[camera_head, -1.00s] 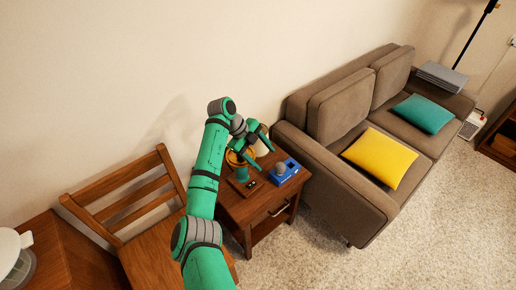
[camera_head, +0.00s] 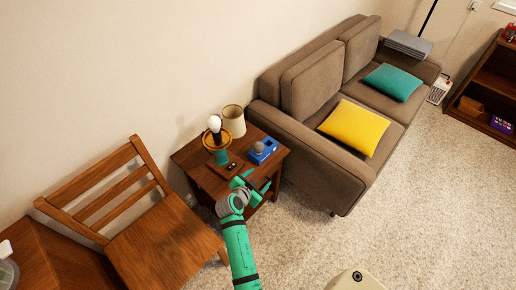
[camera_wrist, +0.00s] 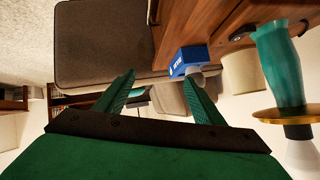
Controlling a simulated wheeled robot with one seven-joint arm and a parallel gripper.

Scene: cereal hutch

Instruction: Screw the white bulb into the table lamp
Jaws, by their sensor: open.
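The table lamp has a teal stem (camera_head: 221,157) and a gold disc (camera_head: 216,140), and stands upright on the side table. The white bulb (camera_head: 214,124) sits upright at the lamp's top; I cannot tell how tightly it is seated. The wrist view shows the lamp upside down, with its teal stem (camera_wrist: 280,65), gold disc (camera_wrist: 282,114) and white bulb (camera_wrist: 301,155) at the right. My gripper (camera_head: 258,183) is in front of the table, apart from the lamp. In the wrist view its jaws (camera_wrist: 160,88) are open, with nothing held.
A beige lampshade (camera_head: 233,121) stands behind the lamp. A blue box (camera_head: 267,154) holding a grey bulb (camera_head: 259,147) is right of the lamp. The side table (camera_head: 197,168) stands between a wooden chair (camera_head: 165,240) and a brown sofa (camera_head: 292,128). Carpet in front is clear.

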